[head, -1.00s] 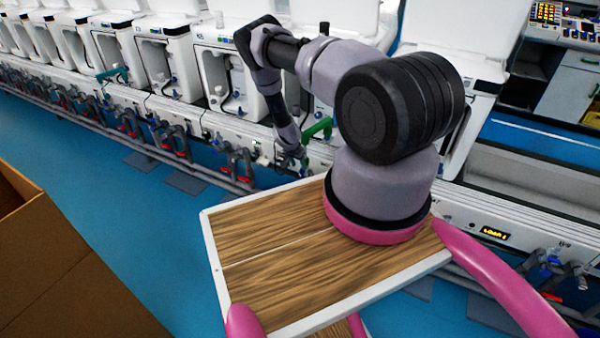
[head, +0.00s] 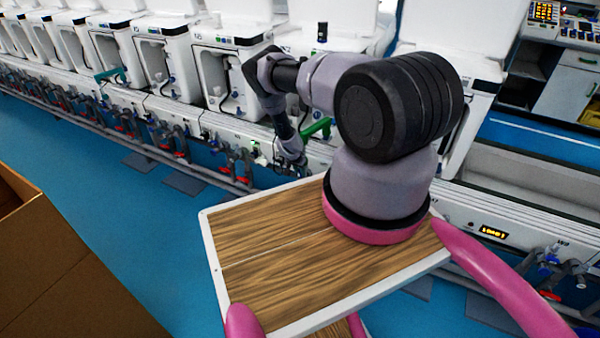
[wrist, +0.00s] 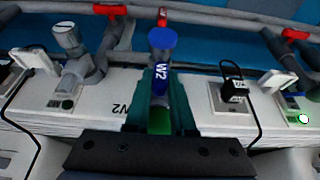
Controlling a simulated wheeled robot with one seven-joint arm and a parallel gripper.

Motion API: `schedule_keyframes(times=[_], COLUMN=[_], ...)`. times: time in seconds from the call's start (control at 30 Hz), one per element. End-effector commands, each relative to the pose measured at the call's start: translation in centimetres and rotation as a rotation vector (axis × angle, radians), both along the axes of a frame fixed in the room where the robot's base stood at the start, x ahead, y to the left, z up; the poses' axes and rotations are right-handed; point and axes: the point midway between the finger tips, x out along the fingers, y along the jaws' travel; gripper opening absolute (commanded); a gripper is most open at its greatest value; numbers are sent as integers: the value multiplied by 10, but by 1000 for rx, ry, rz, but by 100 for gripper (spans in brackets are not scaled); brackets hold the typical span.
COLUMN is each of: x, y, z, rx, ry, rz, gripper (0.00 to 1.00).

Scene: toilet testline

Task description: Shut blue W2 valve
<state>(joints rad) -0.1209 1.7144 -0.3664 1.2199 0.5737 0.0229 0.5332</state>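The blue W2 valve (wrist: 162,42) is at the top centre of the wrist view, with a round blue handle and a "W2" label on its blue body. My gripper (wrist: 158,88) reaches towards it from below in that view. Its two teal fingers stand apart, one to each side of the lower valve body. I cannot tell whether either finger touches it. In the head view my gripper end (head: 292,160) is low at the front of the white bench, and the valve cannot be made out there.
A grey tap (wrist: 72,45) stands left of the valve, and a black-cabled plug (wrist: 233,88) lies to the right. Red-handled valves (wrist: 295,34) sit on grey pipes behind. In the head view a cardboard box (head: 60,265) stands at left, with blue floor (head: 130,215) beyond it.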

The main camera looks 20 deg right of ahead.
Motion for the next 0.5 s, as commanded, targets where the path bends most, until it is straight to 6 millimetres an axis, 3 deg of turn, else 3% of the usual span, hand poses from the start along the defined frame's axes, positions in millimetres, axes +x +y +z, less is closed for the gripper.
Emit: schedule_keyframes(times=[0.5], x=[-3], y=[-3], z=[0], rx=[73], ry=[-87], rz=[-9], gripper=[0])
